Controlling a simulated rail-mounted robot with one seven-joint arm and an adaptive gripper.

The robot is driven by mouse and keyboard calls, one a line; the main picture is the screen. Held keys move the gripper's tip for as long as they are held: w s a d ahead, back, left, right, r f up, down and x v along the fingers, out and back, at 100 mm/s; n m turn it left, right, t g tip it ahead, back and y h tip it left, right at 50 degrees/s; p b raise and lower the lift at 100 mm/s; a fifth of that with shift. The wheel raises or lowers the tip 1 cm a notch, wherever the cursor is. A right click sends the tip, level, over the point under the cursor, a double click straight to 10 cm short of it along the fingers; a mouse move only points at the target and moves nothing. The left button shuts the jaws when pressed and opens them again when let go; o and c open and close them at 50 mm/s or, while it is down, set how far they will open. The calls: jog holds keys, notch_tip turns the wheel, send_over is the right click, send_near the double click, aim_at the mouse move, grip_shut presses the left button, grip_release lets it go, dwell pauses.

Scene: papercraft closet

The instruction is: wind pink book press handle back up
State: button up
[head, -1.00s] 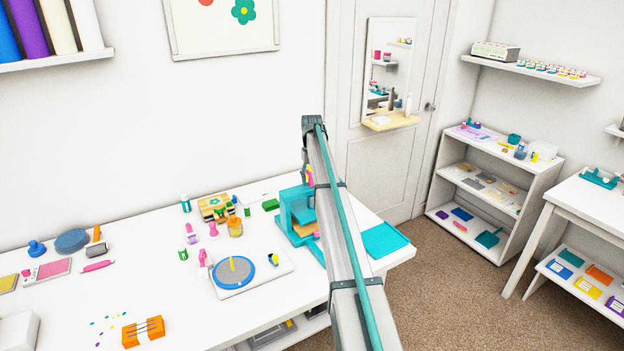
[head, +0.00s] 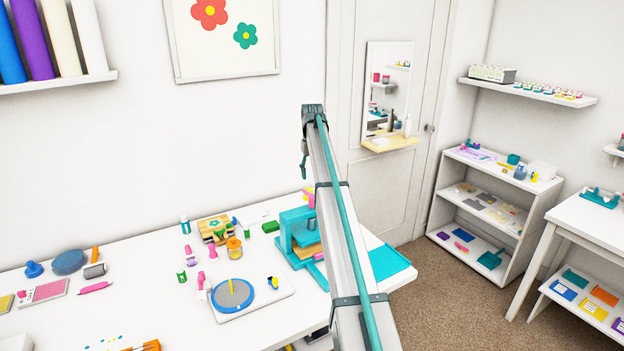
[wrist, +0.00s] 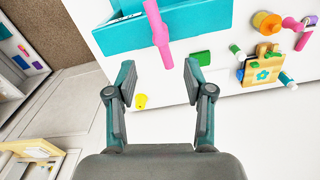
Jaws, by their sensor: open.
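The teal book press (head: 297,232) stands near the right end of the white worktable. Its pink handle (head: 309,197) shows at its top, partly hidden behind my arm. In the wrist view the handle (wrist: 157,32) is a pink bar across the teal press (wrist: 192,18), with one end pointing toward the gap between my fingers. My gripper (wrist: 158,82) is open and empty, and the handle's end appears just beyond the fingertips. I cannot tell the exact distance. In the head view only a dark bit of the gripper shows beside the arm, above the press.
A teal tray (head: 388,262) lies right of the press at the table's edge. A green block (head: 270,227), a blue round mat (head: 232,294) on a white board and several small tools lie to the left. A wall mirror (head: 388,90) with a small shelf is behind.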

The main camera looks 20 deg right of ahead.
jog(key=shift+a, duration=0.2)
jog(key=c, duration=0.3)
jog(key=shift+n, duration=0.4)
jog(key=a, duration=0.2)
jog(key=a+f, duration=0.1)
jog(key=a, duration=0.1)
jog(key=a+f+b, duration=0.1)
jog(key=a, duration=0.1)
jog(key=shift+w+a, duration=0.35)
jog(key=shift+w, duration=0.05)
grip_shut()
jog(key=s+a+f+m+h+b, duration=0.1)
jog(key=s+a+f+m+h, duration=0.15)
jog(key=a+m+h, duration=0.2)
jog(key=s+a+f+m+h+b, duration=0.1)
jog(key=s+a+f+m+h, duration=0.1)
jog(key=s+a+m+h, duration=0.3)
jog(key=w+d+f+m+p, duration=0.1)
jog(key=d+m+p, duration=0.1)
jog(key=d, duration=0.4)
jog(key=w+d+f+m+t+p, duration=0.1)
jog(key=w+d+f+m+p, duration=0.1)
jog(key=d, duration=0.5)
jog(key=shift+f+m+p, duration=0.2)
jog(key=shift+m+p, duration=0.65)
jog(key=shift+m, duration=0.5)
